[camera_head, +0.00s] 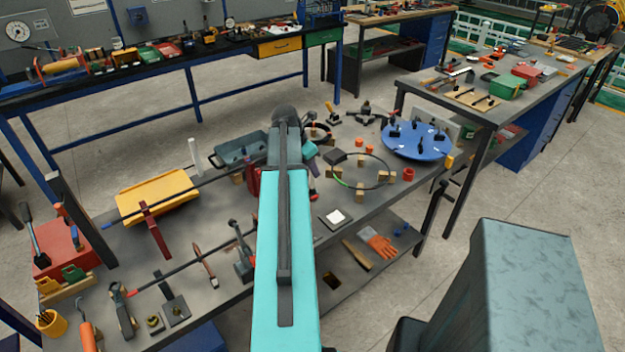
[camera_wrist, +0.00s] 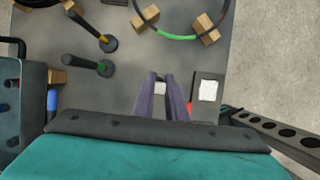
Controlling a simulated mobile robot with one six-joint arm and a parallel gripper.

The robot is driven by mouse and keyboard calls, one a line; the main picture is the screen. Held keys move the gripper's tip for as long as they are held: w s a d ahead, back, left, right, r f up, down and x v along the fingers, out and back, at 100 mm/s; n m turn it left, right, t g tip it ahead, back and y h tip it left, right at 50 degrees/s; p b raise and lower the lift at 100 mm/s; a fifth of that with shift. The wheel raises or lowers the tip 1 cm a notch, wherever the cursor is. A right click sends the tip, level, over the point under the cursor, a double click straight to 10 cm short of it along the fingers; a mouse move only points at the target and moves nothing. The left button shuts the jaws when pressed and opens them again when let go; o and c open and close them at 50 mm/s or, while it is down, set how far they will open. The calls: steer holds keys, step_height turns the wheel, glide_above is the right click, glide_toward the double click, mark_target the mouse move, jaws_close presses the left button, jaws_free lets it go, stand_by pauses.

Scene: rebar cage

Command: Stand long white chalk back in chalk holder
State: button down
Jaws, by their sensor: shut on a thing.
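My gripper's purple fingers (camera_wrist: 162,80) are close together in the wrist view. A small white piece shows between them; it looks like the end of the long white chalk (camera_wrist: 160,88), and the rest of it is hidden. In the head view my gripper (camera_head: 309,150) is above the grey workbench, beyond my turquoise arm, and the chalk in it cannot be made out. I cannot pick out the chalk holder for certain in either view.
A dark plate with a white square (camera_head: 336,217) lies on the bench (camera_head: 215,235); the plate also shows right of the fingers in the wrist view (camera_wrist: 208,90). A cable ring with wooden blocks (camera_head: 360,195), a blue disc (camera_head: 417,141) and a yellow tray (camera_head: 158,195) crowd the bench.

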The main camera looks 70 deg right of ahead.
steer(key=shift+f+p, duration=0.95)
steer(key=shift+f, duration=1.3)
steer(key=c, duration=1.8)
jaws_free()
steer(key=shift+o, duration=0.2)
steer(key=shift+f+b, duration=0.25)
steer(key=shift+b, duration=0.2)
steer(key=shift+w+b+v, duration=0.2)
steer(key=shift+b+v, duration=0.9)
steer(key=shift+v, duration=1.6)
steer(key=b, duration=0.1)
glide_toward(310, 176)
steer(key=shift+w+a+r, duration=0.2)
steer(key=shift+w+r, duration=0.2)
steer(key=shift+r, duration=0.3)
